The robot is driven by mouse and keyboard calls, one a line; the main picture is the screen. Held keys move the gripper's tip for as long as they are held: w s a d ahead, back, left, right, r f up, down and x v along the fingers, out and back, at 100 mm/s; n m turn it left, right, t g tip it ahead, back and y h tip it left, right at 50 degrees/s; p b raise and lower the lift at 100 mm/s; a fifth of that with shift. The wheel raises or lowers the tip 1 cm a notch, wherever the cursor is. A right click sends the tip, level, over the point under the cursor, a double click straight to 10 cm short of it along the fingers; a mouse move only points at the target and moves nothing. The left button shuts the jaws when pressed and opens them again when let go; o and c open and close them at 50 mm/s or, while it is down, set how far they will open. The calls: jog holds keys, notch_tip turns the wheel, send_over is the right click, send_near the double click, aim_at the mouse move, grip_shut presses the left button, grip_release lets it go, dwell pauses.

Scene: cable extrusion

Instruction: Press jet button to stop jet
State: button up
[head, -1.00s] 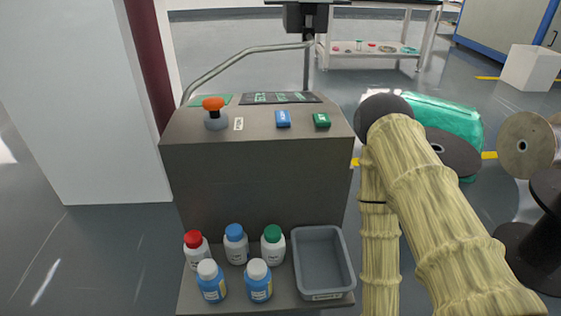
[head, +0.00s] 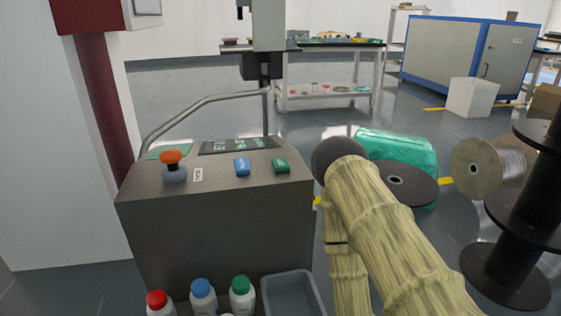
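A grey control box (head: 215,225) stands at centre left. On its sloped top are an orange mushroom button (head: 172,158) on a grey base, a blue button (head: 242,166) and a green button (head: 281,166). The lettering on the buttons is too small to read, so I cannot tell which is the jet button. My arm, in a yellow sleeve (head: 375,225), rises at the right of the box and ends in view at a dark round joint beside the box's right edge. My gripper does not show.
A small white label (head: 198,174) and a dark panel (head: 238,145) are on the box top. A bent metal pipe (head: 200,103) runs behind it. Bottles and a grey tray (head: 292,292) sit low in front. Cable spools (head: 480,168) stand at the right.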

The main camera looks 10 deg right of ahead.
grip_shut()
dwell(0.9)
notch_tip(320, 180, up, 4)
jog(key=p, duration=0.4)
jog(key=shift+f, duration=0.1)
jog(key=shift+s, duration=0.1)
